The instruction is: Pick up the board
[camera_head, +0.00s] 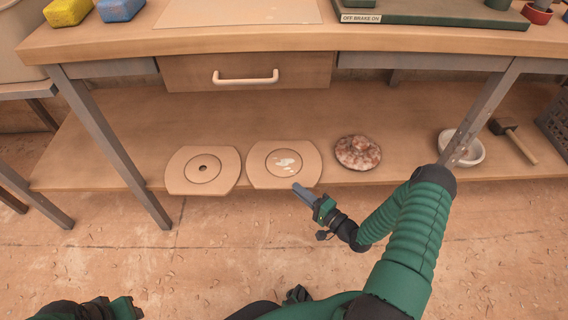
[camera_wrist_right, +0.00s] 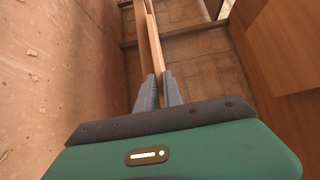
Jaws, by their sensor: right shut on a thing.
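Two pale boards with cut-off sides lie on the lower shelf. The left board (camera_head: 183,174) has a ring with a dark hole in the middle. The right board (camera_head: 258,178) has a ring with white smears inside it. My right gripper (camera_head: 299,189) is at the front edge of the right board, shut on it. In the right wrist view the fingers (camera_wrist_right: 158,92) pinch the thin edge of the board (camera_wrist_right: 154,55). My left gripper (camera_head: 124,307) is only partly seen at the bottom left, and its jaw state is unclear.
A lumpy brown round thing (camera_head: 358,152), a white bowl (camera_head: 462,148) and a mallet (camera_head: 513,138) are on the lower shelf (camera_head: 300,110) to the right. A table leg (camera_head: 480,115) stands near my right arm. The workbench top (camera_head: 250,40) overhangs the shelf.

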